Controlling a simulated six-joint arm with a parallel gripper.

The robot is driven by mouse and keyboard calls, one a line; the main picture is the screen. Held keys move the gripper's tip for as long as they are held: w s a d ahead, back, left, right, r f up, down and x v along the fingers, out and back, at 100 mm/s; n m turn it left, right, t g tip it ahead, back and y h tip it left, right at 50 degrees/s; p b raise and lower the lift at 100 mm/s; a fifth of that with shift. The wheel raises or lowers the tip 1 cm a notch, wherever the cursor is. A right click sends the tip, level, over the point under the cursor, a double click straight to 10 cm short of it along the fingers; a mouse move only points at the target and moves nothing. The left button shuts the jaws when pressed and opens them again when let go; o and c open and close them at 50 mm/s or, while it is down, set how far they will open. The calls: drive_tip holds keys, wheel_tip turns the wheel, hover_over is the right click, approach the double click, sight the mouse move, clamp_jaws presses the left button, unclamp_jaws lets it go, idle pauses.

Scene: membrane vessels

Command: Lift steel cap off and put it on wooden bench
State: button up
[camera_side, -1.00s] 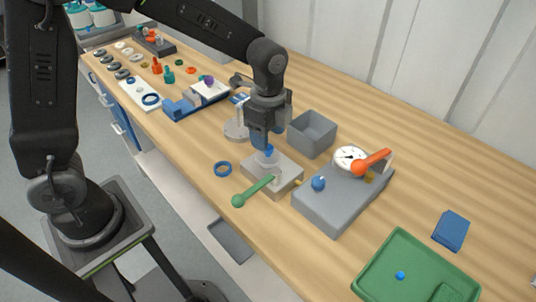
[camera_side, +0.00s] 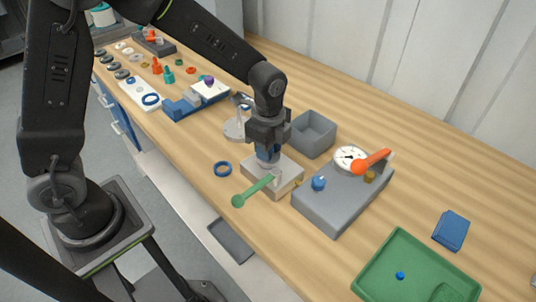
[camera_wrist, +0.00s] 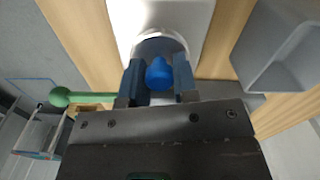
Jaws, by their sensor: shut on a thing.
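The steel cap (camera_wrist: 158,46) shows in the wrist view as a shiny round disc on a pale block, with a blue knob (camera_wrist: 158,74) on top. My gripper (camera_wrist: 159,84) is shut on the blue knob, one finger on each side of it. In the side view my gripper (camera_side: 268,158) points down at the grey block (camera_side: 287,181) and hides most of the cap and knob. The cap appears seated on the block; I see no clear gap. The wooden bench (camera_side: 420,190) lies around the block.
A green-handled lever (camera_side: 252,191) sticks out of the block's front. A grey open box (camera_side: 313,134) stands behind, and a grey gauge base (camera_side: 335,205) stands to the right. Bare bench lies farther right, before the green tray (camera_side: 371,285).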

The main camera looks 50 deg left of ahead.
drive_tip(key=c, duration=0.3)
clamp_jaws()
drive_tip(key=shift+r, duration=0.15)
